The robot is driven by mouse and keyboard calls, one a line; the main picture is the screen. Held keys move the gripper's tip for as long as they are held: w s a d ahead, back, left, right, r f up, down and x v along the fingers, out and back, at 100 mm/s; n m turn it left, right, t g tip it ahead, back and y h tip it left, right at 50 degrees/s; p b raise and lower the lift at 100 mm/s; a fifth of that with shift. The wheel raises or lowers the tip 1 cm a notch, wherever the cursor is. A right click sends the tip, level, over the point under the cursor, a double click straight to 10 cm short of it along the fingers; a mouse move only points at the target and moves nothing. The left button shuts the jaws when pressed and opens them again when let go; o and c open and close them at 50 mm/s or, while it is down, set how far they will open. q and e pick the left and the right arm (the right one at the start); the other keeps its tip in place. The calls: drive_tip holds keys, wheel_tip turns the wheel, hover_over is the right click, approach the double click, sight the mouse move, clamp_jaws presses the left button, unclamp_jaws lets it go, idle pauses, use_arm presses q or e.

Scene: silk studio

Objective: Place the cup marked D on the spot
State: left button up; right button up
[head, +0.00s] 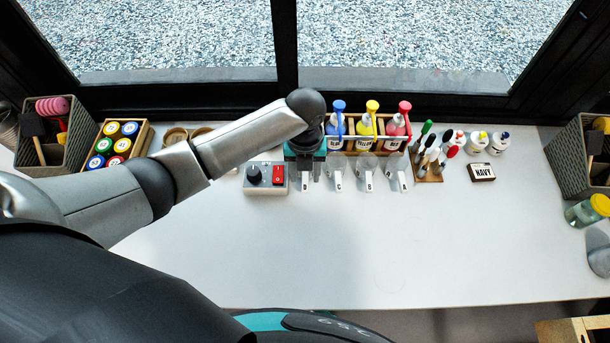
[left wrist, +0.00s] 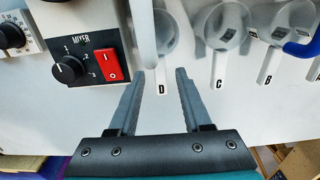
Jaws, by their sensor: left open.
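The cup marked D is a clear measuring cup with a white labelled handle (head: 305,187), at the left end of a row of similar cups. It also shows in the left wrist view (left wrist: 161,90). My left gripper (head: 307,172) is above it and hides most of its bowl in the head view. In the left wrist view the open fingers (left wrist: 161,75) stand on either side of the D handle, with gaps visible. The cups marked C (left wrist: 217,83), B (left wrist: 266,78) and A (head: 403,182) stand to its right.
The mixer box (head: 265,177) with knob and red switch stands just left of cup D. A rack of coloured bottles (head: 366,128) is behind the cups. A pen stand (head: 430,168) and a NAVY block (head: 482,172) are right. The white table (head: 330,250) is clear in front.

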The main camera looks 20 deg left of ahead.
sight(305, 180)
use_arm(q)
wheel_tip(305, 180, up, 10)
drive_tip(key=p, duration=0.1)
drive_tip(key=shift+f, duration=0.15)
idle(0.5)
